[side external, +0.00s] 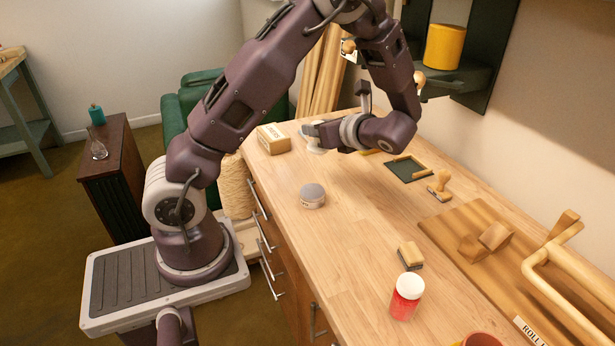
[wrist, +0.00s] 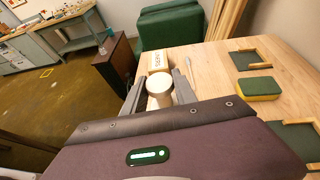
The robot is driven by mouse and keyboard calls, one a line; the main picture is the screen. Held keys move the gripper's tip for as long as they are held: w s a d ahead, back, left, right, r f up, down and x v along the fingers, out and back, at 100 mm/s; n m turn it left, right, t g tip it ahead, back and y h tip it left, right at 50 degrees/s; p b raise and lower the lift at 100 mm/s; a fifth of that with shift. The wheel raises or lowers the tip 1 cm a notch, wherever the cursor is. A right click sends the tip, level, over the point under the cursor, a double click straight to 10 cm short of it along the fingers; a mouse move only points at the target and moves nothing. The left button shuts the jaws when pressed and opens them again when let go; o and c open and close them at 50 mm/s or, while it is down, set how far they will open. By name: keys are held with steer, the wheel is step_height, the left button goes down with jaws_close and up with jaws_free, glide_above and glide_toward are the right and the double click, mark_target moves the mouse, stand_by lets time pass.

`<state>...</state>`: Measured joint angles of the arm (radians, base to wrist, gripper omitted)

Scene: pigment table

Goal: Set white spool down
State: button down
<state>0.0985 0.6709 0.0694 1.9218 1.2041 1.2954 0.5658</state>
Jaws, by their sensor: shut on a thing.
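The white spool (wrist: 159,84) is between the two grey fingers of my gripper (wrist: 160,94) in the wrist view, its round pale top facing the camera. My gripper is shut on it. In the side view my gripper (side external: 309,134) is over the far end of the wooden bench (side external: 350,230), to the right of a small labelled box. The spool shows there only as a small pale shape (side external: 317,150) under the fingers. I cannot tell whether its base touches the bench top.
The labelled box (side external: 273,139) stands close by, just beyond the spool in the wrist view. A grey-lidded jar (side external: 312,195) stands nearer the front. A green-and-yellow sponge (wrist: 259,89) lies to the right. A red jar (side external: 406,297) is farther off. Bare bench surrounds the grey-lidded jar.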

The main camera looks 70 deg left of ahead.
steer(key=a+f+g, duration=0.1)
steer(key=f, duration=0.2)
steer(key=s+a+f+n, duration=0.1)
steer(key=a+f, duration=0.1)
steer(key=f, duration=0.1)
steer(key=s+a+f+n+g, duration=0.1)
steer(key=f, duration=0.3)
steer(key=shift+a+g+h, duration=0.2)
steer(key=shift+g+h, duration=0.1)
steer(key=shift+f, duration=0.15)
steer(key=c, duration=1)
jaws_free()
